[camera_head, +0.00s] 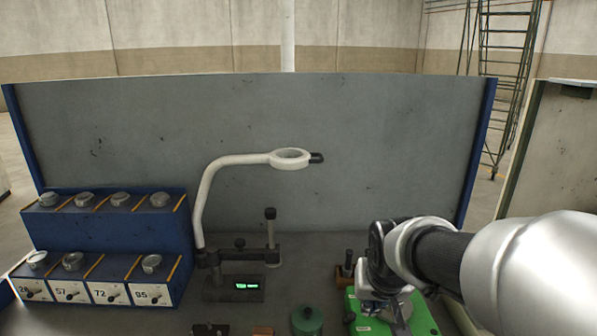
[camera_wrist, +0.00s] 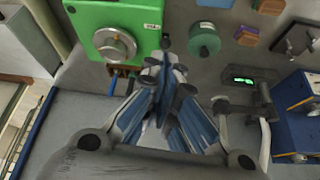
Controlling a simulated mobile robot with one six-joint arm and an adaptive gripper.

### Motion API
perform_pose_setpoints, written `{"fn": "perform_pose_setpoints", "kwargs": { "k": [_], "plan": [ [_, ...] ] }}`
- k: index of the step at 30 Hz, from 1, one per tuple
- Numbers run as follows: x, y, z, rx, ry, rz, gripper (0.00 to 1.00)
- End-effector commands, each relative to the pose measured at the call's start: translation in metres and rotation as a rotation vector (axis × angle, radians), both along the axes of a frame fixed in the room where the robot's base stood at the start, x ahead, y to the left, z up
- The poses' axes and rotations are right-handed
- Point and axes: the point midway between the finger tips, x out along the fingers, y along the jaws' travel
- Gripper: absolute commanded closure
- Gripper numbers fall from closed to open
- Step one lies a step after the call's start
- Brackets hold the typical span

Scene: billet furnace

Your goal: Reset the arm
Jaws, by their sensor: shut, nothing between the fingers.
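My gripper (camera_wrist: 160,92) is shut and empty in the wrist view, its fingers together over the grey bench top. In the head view my gripper (camera_head: 398,318) hangs at the lower right, partly hidden behind my own wrist, above a green box (camera_head: 420,316). The green box also shows in the wrist view (camera_wrist: 92,16), with a round metal knob on it. My arm reaches in from the right edge of the head view, bent at the wrist.
A blue two-step rack (camera_head: 110,238) with several metal pieces stands left. A white ring lamp (camera_head: 225,162) rises mid-bench beside a lit green display (camera_head: 247,285). A dark green round piece (camera_head: 307,321) lies near the front. A grey panel (camera_head: 380,130) closes the back.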

Motion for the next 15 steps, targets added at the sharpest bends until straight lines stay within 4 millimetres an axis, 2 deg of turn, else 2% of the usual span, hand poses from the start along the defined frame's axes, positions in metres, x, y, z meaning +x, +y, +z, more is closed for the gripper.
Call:
{"fn": "perform_pose_setpoints", "kwargs": {
  "k": [1,3,9,12,15],
  "plan": [
    [-0.026,0.001,0.015,-0.002,-0.004,0.010,1.00],
    [-0.060,0.003,0.025,-0.005,0.007,0.027,1.00],
    [-0.154,0.008,0.035,-0.010,0.037,0.079,1.00],
    [-0.188,0.011,0.032,-0.009,0.048,0.103,1.00],
    [-0.210,0.013,0.028,-0.008,0.056,0.120,1.00]
  ]
}}
